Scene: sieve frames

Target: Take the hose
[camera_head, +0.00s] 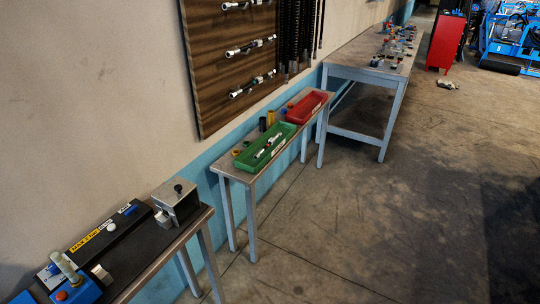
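I cannot tell for sure which thing is the hose. Several long dark strands (291,35), perhaps hoses, hang at the right edge of the wooden wall board (212,72). A short white and dark piece with fittings (268,146) lies in a green tray (248,161) on the middle table. Similar short pieces (251,47) are fixed in rows across the board. Neither of my grippers is in view.
A red tray (317,98) and small cylinders stand on the middle table (254,177). The near-left table holds a black device (121,240) and a metal box (175,203). A farther table (345,66) holds several small parts. The floor on the right (400,215) is clear.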

